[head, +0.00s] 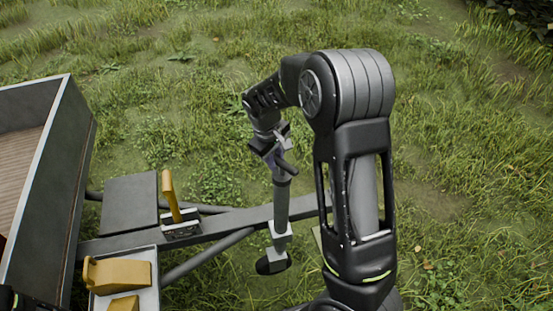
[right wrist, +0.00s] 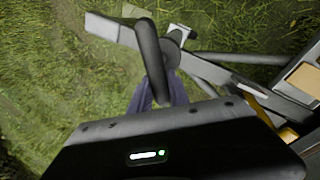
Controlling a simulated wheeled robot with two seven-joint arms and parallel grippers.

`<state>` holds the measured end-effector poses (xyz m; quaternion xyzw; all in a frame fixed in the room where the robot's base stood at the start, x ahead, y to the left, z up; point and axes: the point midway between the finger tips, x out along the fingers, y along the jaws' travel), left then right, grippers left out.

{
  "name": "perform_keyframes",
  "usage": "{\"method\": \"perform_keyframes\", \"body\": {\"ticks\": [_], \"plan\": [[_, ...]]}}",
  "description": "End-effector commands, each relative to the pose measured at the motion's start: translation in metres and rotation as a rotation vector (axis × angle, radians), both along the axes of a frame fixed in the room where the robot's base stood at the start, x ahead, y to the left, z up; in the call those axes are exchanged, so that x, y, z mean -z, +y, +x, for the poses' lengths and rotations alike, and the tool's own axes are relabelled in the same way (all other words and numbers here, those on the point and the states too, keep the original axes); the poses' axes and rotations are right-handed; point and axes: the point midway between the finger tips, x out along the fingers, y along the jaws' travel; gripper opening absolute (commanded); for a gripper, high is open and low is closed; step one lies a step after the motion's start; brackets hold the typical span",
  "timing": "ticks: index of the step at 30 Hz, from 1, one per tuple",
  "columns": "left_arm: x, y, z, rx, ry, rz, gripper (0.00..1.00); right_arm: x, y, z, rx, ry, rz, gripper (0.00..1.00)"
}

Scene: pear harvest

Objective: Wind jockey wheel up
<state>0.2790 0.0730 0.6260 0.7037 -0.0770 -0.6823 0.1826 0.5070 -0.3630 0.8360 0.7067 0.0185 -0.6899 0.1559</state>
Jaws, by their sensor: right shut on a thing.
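The jockey wheel stands upright at the trailer drawbar, its grey post (head: 281,205) passing through a pale clamp, with the dark wheel (head: 272,263) low down over the grass. At the top of the post is a dark crank handle (head: 286,166). My right gripper (head: 276,150) reaches down from above and is shut on the crank handle. In the right wrist view the dark handle (right wrist: 150,50) runs up from between the purplish fingers (right wrist: 163,92). The fingertips are partly hidden by the handle and the gripper body. My left gripper is not in view.
The drawbar (head: 235,218) runs from the trailer bed (head: 50,165) at left. A pale tray (head: 153,296) holds yellow blocks (head: 120,273). Open grass lies beyond.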

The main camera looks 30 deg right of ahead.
Motion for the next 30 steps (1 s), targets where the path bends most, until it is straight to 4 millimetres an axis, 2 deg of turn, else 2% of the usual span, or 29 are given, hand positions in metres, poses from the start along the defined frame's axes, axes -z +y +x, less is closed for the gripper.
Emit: {"method": "perform_keyframes", "body": {"ticks": [15, 30], "plan": [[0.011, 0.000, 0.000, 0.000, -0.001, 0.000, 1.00, 0.000, 0.010, -0.006, -0.486, -0.003, 0.000, 0.00], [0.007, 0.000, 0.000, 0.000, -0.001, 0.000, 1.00, -0.001, 0.017, -0.014, -0.894, -0.002, 0.000, 0.00]]}}
